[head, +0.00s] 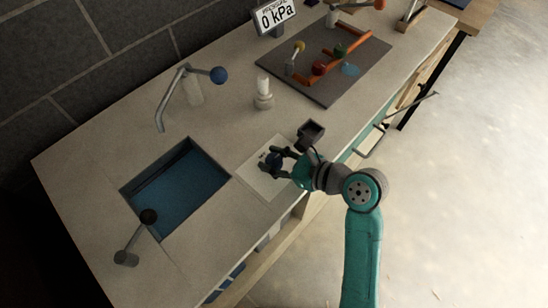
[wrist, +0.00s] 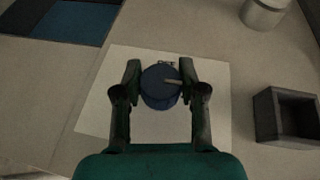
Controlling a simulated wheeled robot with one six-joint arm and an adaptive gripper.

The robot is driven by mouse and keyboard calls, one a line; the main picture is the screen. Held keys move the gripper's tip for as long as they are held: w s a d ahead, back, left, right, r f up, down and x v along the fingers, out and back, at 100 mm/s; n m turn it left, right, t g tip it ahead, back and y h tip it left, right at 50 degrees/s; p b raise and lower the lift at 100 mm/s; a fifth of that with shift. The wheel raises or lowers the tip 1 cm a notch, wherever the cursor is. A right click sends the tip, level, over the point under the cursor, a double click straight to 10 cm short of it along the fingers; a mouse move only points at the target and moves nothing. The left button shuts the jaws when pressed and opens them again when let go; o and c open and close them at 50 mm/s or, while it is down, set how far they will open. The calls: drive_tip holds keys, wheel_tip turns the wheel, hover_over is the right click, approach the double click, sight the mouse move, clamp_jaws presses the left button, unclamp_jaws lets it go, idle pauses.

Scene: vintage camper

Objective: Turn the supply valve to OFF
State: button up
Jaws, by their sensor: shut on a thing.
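A round blue knob (wrist: 157,92), apparently the supply valve, stands on a pale square plate (wrist: 215,112). In the head view the plate (head: 262,181) lies on the counter to the right of the sink, and the knob is partly hidden by my gripper (head: 274,160). In the wrist view my gripper (wrist: 160,84) is shut on the knob, one finger on each side. A light pointer mark on the knob points to the right. Small dark lettering at the plate's far edge is too small to read.
A dark open box (head: 310,132) stands close to the right of the plate. The sink (head: 178,190), a blue-ended tap lever (head: 218,75), a pale cylinder (head: 263,97) and a board with tools (head: 340,75) surround it. A display (head: 276,17) reads 0 kPa.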

drive_tip(key=shift+w+y, duration=0.1)
drive_tip(key=shift+y, duration=0.2)
drive_tip(key=n+g+y, duration=0.1)
drive_tip(key=n+g, duration=0.2)
drive_tip(key=g, duration=0.1)
drive_tip(key=shift+n, duration=0.4)
drive_tip(key=n+g, duration=0.4)
drive_tip(key=g, duration=0.1)
drive_tip(key=shift+n+g+h, duration=0.3)
drive_tip(key=shift+n+g, duration=0.1)
drive_tip(key=shift+g, duration=0.3)
drive_tip(key=o, duration=1.2)
drive_tip(key=shift+c, duration=0.2)
